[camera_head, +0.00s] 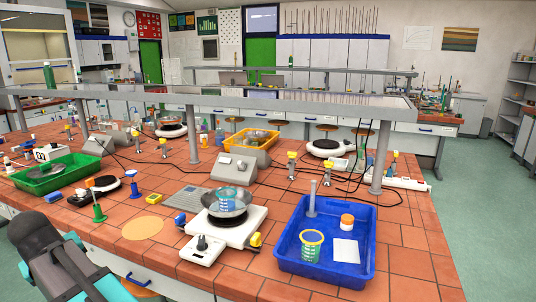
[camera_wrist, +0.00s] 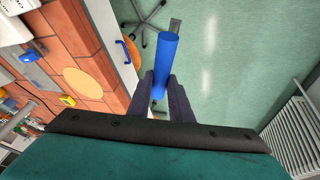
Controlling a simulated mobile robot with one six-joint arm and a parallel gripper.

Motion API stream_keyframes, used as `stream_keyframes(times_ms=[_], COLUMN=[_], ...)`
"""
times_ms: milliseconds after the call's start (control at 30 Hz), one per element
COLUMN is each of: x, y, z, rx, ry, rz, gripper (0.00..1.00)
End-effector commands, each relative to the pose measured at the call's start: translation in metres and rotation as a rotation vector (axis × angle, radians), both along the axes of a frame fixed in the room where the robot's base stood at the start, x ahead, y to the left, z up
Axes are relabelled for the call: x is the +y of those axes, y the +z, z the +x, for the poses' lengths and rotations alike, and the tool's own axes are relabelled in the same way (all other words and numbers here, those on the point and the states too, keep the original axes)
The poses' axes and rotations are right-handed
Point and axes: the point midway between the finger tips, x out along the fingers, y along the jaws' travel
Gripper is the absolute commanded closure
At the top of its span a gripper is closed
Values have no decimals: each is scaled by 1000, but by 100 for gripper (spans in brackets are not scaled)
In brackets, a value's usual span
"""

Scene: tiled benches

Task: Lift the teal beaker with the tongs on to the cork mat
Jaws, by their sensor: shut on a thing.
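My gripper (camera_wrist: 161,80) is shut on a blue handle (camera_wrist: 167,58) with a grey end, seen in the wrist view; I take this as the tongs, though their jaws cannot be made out. The held tool is over the floor, beyond the bench's front edge. In the head view a beaker with teal-blue markings (camera_head: 230,194) stands in a shallow round dish on a white hotplate. The round tan cork mat (camera_head: 142,228) lies bare on the tiles left of the hotplate. It also shows in the wrist view (camera_wrist: 90,91), left of my gripper.
A blue tray (camera_head: 290,264) right of the hotplate holds a yellow-rimmed beaker (camera_head: 311,246), an orange-capped jar and a white sheet. A green tray (camera_head: 47,182) is at left. A raised shelf crosses the bench.

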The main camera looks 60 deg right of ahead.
Motion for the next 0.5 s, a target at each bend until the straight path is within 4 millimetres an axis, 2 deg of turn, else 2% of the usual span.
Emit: stream_keyframes(times_ms=[167, 267, 500], x=[-22, -43, -105], y=[6, 11, 25], z=[6, 10, 18], rx=[0, -1, -1], ry=[19, 40, 104], rz=[0, 0, 1], gripper=[100, 100, 100])
